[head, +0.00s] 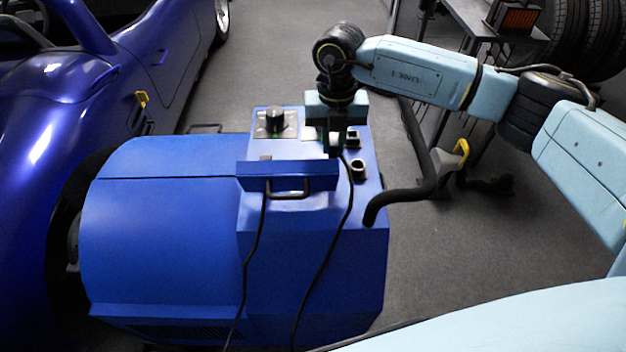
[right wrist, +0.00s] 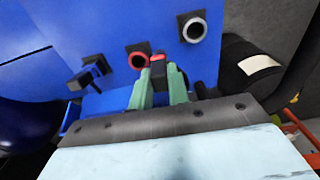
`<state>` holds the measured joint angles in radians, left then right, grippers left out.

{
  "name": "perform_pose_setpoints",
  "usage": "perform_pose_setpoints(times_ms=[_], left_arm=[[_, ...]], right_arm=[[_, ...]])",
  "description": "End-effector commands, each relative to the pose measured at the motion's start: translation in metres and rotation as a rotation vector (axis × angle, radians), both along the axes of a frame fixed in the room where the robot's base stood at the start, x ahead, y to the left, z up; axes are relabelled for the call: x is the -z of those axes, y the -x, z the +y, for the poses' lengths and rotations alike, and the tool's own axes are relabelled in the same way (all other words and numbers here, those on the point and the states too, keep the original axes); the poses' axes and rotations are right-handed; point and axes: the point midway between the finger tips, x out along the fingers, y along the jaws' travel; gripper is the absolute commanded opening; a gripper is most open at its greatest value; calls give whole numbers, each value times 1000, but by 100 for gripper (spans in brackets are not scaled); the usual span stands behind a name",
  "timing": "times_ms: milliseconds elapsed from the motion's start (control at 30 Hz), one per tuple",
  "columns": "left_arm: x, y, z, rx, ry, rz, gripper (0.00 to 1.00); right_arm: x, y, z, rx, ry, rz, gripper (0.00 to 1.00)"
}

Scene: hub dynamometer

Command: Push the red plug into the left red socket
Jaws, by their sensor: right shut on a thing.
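The red plug (right wrist: 157,58) shows as a small red band with a black body at the fingertips of my right gripper (right wrist: 162,84). The gripper is shut on it. A red-ringed socket (right wrist: 138,61) lies just left of the plug in the right wrist view. The plug overlaps the socket's right edge there; I cannot tell whether they touch. In the head view my right gripper (head: 334,146) points down at the blue machine's (head: 165,215) top panel and hides the plug. A cable hangs below it. My left gripper is not in view.
A pale-ringed socket (right wrist: 193,28) sits right of the red-ringed one. A black fitting (right wrist: 90,72) stands at left. The top also has a black knob (head: 275,120) and a front handle (head: 288,190). A black hose (head: 405,198) sticks out right. A blue car (head: 60,110) stands left.

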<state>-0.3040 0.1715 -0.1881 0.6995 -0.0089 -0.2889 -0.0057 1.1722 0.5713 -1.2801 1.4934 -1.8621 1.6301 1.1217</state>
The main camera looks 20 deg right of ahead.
Motion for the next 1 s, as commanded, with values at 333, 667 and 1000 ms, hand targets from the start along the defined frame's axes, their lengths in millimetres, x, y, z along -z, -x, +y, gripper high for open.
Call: perform_pose_setpoints(times_ms=[333,667,1000], left_arm=[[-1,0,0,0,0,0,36],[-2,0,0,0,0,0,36],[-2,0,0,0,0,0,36]], right_arm=[[-2,0,21,0,0,0,0],[-3,1,40,-1,0,-1,0],[-3,1,44,1,1,-1,0]])
